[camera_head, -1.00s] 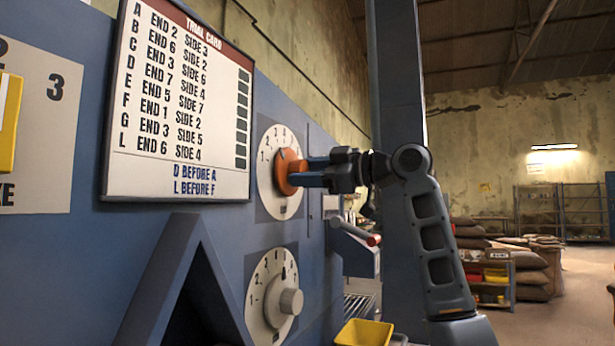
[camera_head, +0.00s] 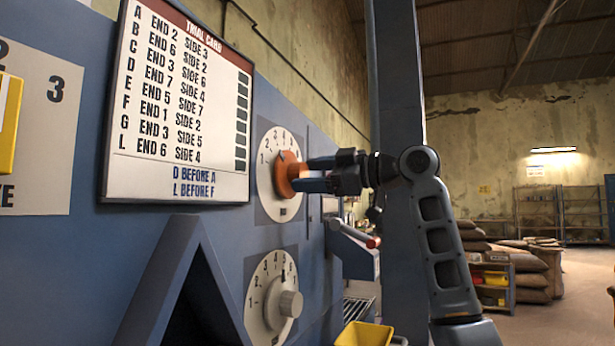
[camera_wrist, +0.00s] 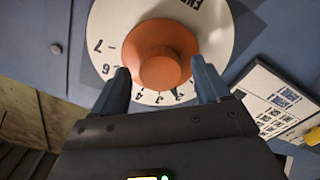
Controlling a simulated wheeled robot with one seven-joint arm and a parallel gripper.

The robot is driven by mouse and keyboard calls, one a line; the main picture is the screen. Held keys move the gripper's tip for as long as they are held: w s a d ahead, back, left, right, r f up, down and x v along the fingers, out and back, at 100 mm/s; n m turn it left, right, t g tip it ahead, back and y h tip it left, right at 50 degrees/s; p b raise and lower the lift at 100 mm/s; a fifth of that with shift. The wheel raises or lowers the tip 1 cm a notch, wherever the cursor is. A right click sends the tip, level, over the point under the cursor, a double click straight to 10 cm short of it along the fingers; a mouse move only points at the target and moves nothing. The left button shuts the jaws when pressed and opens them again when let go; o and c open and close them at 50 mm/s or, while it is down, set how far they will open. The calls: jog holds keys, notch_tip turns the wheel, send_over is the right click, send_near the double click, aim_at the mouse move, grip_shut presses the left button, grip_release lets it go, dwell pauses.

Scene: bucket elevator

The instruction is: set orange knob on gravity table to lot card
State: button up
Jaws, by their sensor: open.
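The orange knob (camera_head: 285,174) sits on a white numbered dial (camera_head: 268,205) on the blue panel. In the wrist view the orange knob (camera_wrist: 162,55) stands at the dial's middle, with digits along the near rim of the dial (camera_wrist: 215,40). My gripper (camera_head: 308,174) reaches the knob from the right. In the wrist view my gripper (camera_wrist: 165,82) is open, one finger at each side of the knob's near edge. I cannot tell whether the fingers touch it. The trial card (camera_head: 180,105) hangs left of the dial, listing END and SIDE numbers by letter.
A second dial with a grey knob (camera_head: 290,303) is below. A lever with a red tip (camera_head: 372,242) projects right of the dials, near my arm. A yellow bin (camera_head: 364,335) stands low in front. A blue angled frame (camera_head: 180,260) juts out at lower left.

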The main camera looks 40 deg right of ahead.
jog(key=v, duration=0.6)
jog(key=shift+s+b, duration=0.25)
jog(key=shift+b, duration=0.1)
